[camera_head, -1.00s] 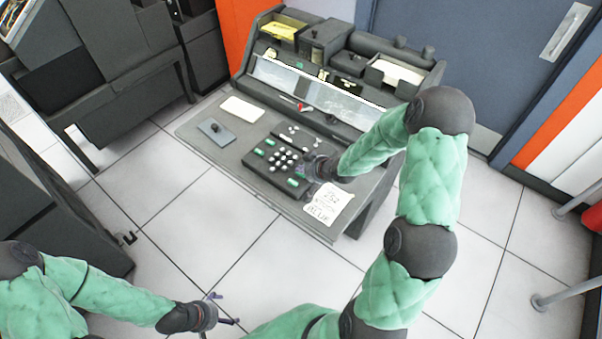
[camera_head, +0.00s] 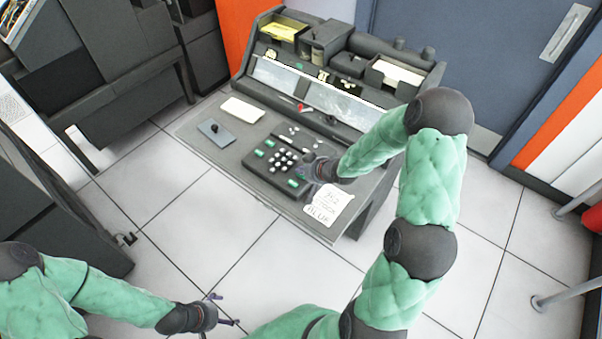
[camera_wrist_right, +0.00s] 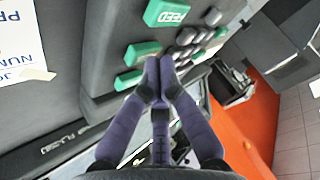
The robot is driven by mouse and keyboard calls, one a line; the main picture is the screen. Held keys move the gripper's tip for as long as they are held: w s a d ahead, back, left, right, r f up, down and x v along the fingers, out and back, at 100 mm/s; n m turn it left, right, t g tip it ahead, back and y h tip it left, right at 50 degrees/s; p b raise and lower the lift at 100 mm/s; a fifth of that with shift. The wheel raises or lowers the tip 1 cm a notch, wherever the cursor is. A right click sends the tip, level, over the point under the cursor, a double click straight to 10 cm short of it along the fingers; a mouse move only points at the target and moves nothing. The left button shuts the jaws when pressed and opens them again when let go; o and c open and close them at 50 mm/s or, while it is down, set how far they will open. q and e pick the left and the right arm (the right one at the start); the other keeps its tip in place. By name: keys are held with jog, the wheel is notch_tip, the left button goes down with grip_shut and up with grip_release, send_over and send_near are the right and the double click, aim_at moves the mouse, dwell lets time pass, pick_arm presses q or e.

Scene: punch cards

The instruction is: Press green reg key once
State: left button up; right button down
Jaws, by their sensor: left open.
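The keypad (camera_head: 268,166) on the sloping desk of the punch machine carries several round pale keys and several green keys. In the right wrist view a green key marked FEED (camera_wrist_right: 167,12) is at the top. A second green key (camera_wrist_right: 142,52) and a third green key (camera_wrist_right: 128,80) lie below it; I cannot read a REG label on either. My right gripper (camera_wrist_right: 158,66) has its fingertips together, close beside the second green key; I cannot tell whether they touch it. My left gripper (camera_head: 224,309) is open and empty above the floor, away from the desk.
A paper note (camera_head: 328,205) lies on the desk right of the keypad. A white card (camera_head: 242,110) and a grey plate with a knob (camera_head: 216,131) lie to its left. Dark cabinets (camera_head: 110,75) stand at the left. Tiled floor is free in front.

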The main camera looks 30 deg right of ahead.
jog(key=shift+r+p, duration=0.5)
jog(key=shift+r, duration=0.2)
notch_tip(320, 180, up, 5)
jog(key=p, duration=0.5)
dwell(0.6)
